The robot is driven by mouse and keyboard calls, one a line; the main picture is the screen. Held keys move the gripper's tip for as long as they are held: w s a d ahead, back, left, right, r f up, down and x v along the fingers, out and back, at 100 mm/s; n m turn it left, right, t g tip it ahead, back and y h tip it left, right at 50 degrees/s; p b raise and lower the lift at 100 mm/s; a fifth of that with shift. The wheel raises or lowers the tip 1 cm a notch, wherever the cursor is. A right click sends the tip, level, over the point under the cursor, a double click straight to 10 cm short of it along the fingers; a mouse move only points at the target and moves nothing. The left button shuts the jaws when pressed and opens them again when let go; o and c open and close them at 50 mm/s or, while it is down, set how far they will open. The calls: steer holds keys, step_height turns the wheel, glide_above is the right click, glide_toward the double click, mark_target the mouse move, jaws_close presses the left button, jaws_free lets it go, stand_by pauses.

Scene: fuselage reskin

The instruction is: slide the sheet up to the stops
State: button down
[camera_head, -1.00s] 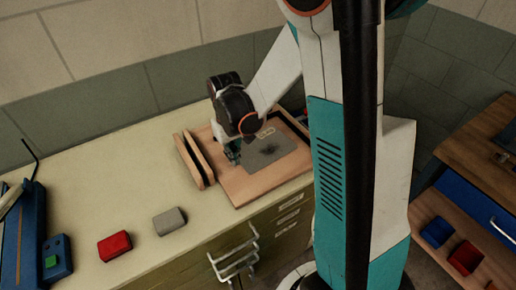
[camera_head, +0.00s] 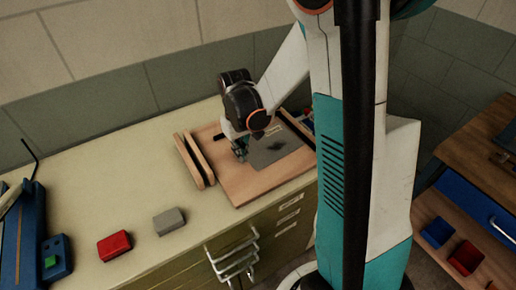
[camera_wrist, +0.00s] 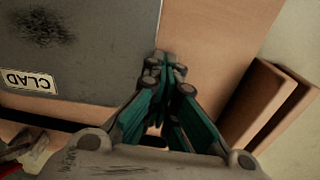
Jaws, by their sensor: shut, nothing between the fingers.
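A grey sheet (camera_head: 272,153) with a dark smudge and a "CLAD" label lies flat on a wooden board (camera_head: 250,191). In the wrist view the sheet (camera_wrist: 85,55) fills the upper left. My gripper (camera_head: 241,153) is down at the sheet's left edge in the head view. In the wrist view its shut, empty fingertips (camera_wrist: 165,65) are right beside that edge; whether they touch it is unclear. A raised strip (camera_head: 293,127) runs along the board's far right side, partly hidden by my arm. The gap between sheet and strip is too small to judge.
Two upright wooden pieces (camera_head: 195,161) stand at the board's left, near my gripper; they also show in the wrist view (camera_wrist: 262,105). A grey block (camera_head: 169,221) and a red block (camera_head: 115,246) sit on the bench, with clear bench behind them.

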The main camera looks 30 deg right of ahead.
mark_target(249, 154)
steer(key=shift+d+f, duration=0.1)
steer(key=shift+d, duration=0.8)
steer(key=shift+d, duration=0.35)
steer(key=shift+d, duration=0.1)
steer(key=shift+d, duration=0.15)
steer(key=shift+w+a+r+p, duration=0.15)
steer(key=shift+a+r, duration=0.15)
steer(key=shift+a, duration=0.25)
steer(key=shift+s+a+r+p, duration=0.15)
steer(key=shift+a+r, duration=0.15)
steer(key=shift+a, duration=0.2)
step_height(249, 154, up, 7)
steer(key=p, duration=0.4)
steer(key=shift+p, duration=0.35)
steer(key=shift+w, duration=0.1)
